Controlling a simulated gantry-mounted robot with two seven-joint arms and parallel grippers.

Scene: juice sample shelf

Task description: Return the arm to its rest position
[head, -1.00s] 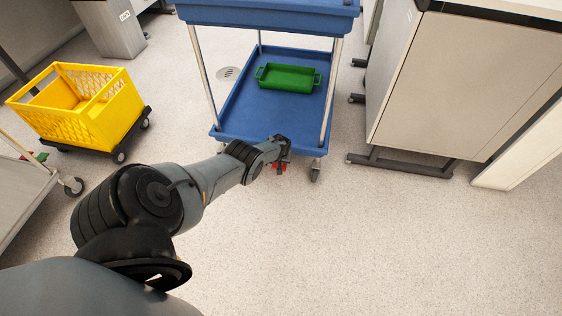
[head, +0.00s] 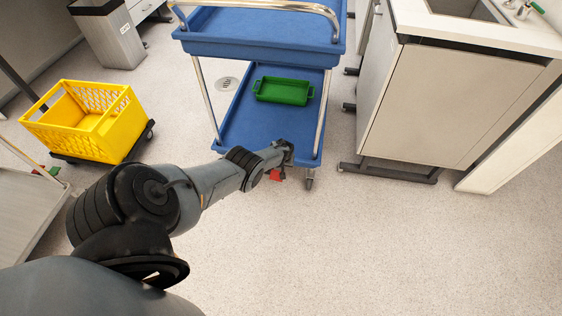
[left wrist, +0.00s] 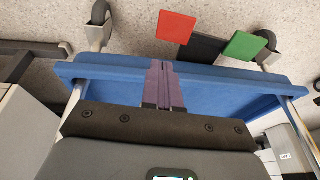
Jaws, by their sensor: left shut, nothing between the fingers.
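My left arm reaches in from the lower left of the head view. Its gripper (head: 286,150) is at the front edge of the blue cart's lower shelf in the picture, and its fingers are too small there to make out. In the left wrist view, the two purple fingers of the left gripper (left wrist: 163,82) are pressed together with nothing between them. Behind them is the blue cart (left wrist: 105,72). Whether the gripper touches the cart cannot be told. My right gripper is in neither view.
The blue cart (head: 245,45) holds a green tray (head: 284,91) on its lower shelf. Its red pedal (left wrist: 175,27) and green pedal (left wrist: 244,45) show in the wrist view. A yellow crate (head: 112,128) stands left, a cabinet (head: 460,105) right. The front floor is clear.

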